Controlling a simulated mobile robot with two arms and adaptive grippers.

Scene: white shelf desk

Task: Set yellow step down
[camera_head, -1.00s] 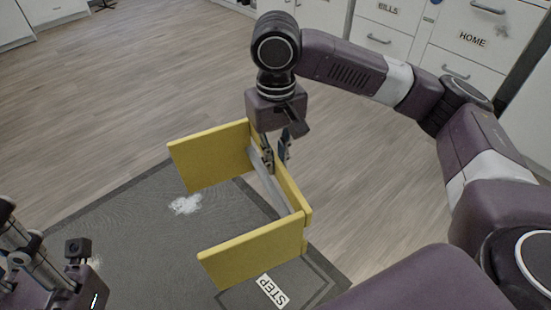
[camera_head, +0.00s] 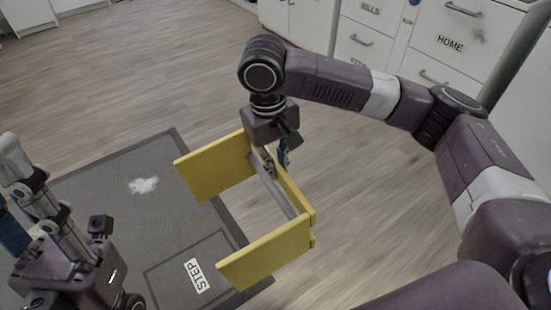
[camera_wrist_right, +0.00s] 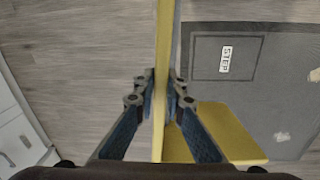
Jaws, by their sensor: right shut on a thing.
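The yellow step (camera_head: 215,172) has two yellow side panels, a yellow long panel and a grey bar between them. My right gripper (camera_head: 274,160) is shut on its long panel. In the right wrist view the fingers (camera_wrist_right: 160,92) press on both sides of the panel edge, and a yellow side panel (camera_wrist_right: 235,135) shows below. In the head view the step overlaps the right edge of the dark mat (camera_head: 95,190). Its height above the floor is unclear. The STEP label (camera_head: 196,275) lies in an outlined rectangle, left of the near panel. My left gripper (camera_head: 12,232) is partly cut off at lower left.
A white patch (camera_head: 143,185) lies on the mat. White drawers (camera_head: 430,45) labelled BILLS and HOME stand at the back right. Wood floor (camera_head: 170,85) is clear behind the mat and to the right of the step.

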